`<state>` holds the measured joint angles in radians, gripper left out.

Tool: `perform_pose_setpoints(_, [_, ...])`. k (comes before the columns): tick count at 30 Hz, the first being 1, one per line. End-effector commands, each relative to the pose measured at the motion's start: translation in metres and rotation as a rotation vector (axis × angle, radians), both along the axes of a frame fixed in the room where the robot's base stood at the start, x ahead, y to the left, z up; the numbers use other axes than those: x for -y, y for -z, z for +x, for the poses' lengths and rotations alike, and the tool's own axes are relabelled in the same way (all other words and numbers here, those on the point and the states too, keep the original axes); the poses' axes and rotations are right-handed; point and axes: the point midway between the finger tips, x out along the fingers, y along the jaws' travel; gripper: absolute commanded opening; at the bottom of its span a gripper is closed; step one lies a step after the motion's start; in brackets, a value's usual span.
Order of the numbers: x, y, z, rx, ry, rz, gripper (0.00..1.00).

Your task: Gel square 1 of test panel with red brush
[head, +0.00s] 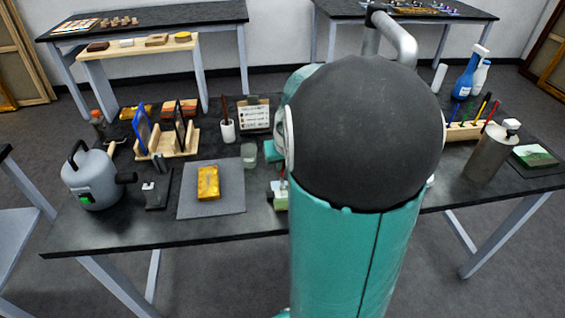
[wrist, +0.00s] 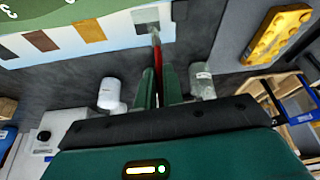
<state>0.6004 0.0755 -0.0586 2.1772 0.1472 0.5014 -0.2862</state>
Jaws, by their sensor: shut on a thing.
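In the wrist view my gripper (wrist: 157,88) is shut on the red brush (wrist: 157,60), with a finger on either side of the handle. The brush's pale tip points at the grey square (wrist: 147,15) at the end of the row and overlaps its lower edge; I cannot tell whether it touches. The test panel (wrist: 115,37) is pale with a green strip, and also bears brown, orange-brown and dark squares.
The yellow gilt fragment (head: 208,181) lies on a grey mat (head: 232,202). A clear jar (head: 249,155) and a white cup (head: 228,131) stand behind it. A wooden rack (head: 165,147), a grey kettle-like vessel (head: 91,181) and a metal bottle (head: 490,155) also stand on the table.

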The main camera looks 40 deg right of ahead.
Motion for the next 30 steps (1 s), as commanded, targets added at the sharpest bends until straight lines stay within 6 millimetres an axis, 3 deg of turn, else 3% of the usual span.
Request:
perform_pose_setpoints(16, [0.02,0.001,-0.015,-0.003,0.001,0.001,0.0])
perform_pose_setpoints(30, [0.0,0.001,-0.001,-0.003,-0.002,0.002,0.0])
